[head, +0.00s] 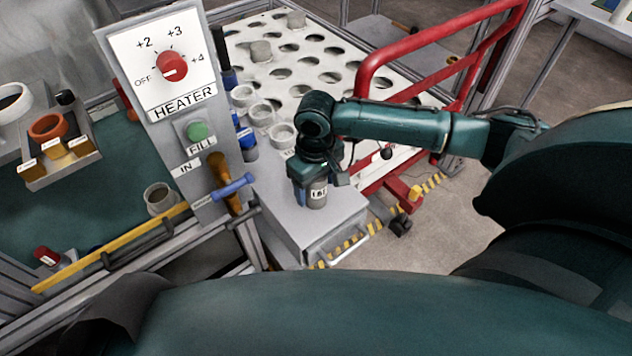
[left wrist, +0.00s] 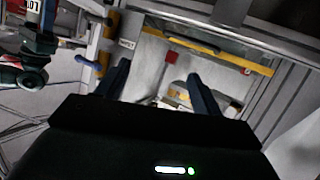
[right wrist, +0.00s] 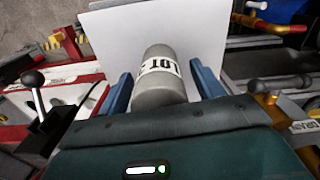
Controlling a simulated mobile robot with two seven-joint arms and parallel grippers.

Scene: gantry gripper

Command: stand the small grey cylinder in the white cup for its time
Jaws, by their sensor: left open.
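The small grey cylinder (head: 318,198), with a white label, is upright over the pale box top below my right gripper (head: 313,187). In the right wrist view the cylinder (right wrist: 160,85) sits between the fingers, which look shut on it; the exact contact is hard to see. I cannot tell whether its lower end touches the box. White cups stand in a row behind it: a near one (head: 283,136), a middle one (head: 262,114) and a far one (head: 243,96). I cannot tell which is the task's. My left gripper (left wrist: 158,82) is open and empty.
The heater panel (head: 172,68) stands left of the cups, with a blue-handled lever (head: 233,187) below. A white perforated table (head: 320,60) lies behind. A red rail frame (head: 365,70) stands to the right. The pale box top (head: 290,215) has bare room around the cylinder.

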